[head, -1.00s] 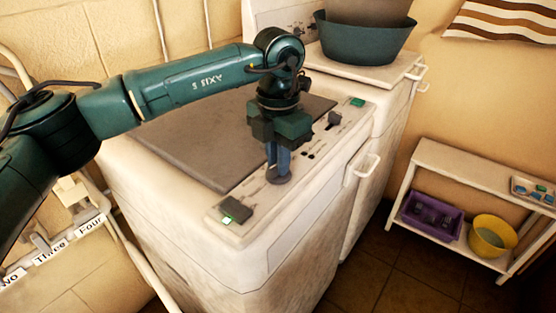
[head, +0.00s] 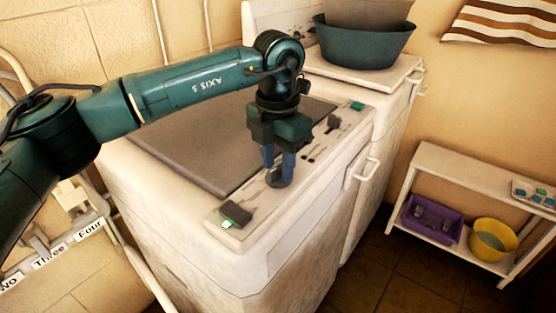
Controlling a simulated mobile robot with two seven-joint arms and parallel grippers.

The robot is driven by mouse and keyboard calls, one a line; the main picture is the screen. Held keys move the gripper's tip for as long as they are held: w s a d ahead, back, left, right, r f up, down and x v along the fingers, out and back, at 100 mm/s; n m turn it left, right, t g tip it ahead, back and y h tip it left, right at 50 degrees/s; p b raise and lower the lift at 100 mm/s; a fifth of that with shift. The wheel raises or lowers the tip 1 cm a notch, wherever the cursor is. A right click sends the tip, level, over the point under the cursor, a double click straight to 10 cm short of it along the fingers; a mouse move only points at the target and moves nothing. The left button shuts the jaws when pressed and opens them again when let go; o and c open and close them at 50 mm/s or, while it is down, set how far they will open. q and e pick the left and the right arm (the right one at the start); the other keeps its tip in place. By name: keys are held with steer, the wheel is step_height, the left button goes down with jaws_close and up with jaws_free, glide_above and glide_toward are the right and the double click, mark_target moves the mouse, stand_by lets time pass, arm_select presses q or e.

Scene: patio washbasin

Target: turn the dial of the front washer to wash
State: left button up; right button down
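The front washer (head: 200,250) is a white top-loading machine with a grey lid (head: 190,150) and a control panel along its right edge. A dark round dial (head: 278,181) sits on the panel, partly hidden by my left gripper (head: 278,170). The gripper points down with its fingers at the dial, one on each side as far as I can see. The fingers look closed around it, though the far side is hidden. The panel markings are too small to read. My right gripper is not in view.
The panel also has a dark knob (head: 334,121) and a dark switch with a green light (head: 236,212). A second washer behind carries a teal tub (head: 362,45). A white shelf (head: 470,166) with a purple basket (head: 432,218) and yellow bucket (head: 491,240) stands right.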

mark_target(278, 168)
arm_select(q)
step_height(278, 168, up, 13)
steer(key=shift+b, duration=0.45)
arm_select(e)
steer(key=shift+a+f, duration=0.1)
arm_select(q)
steer(key=shift+s, duration=0.1)
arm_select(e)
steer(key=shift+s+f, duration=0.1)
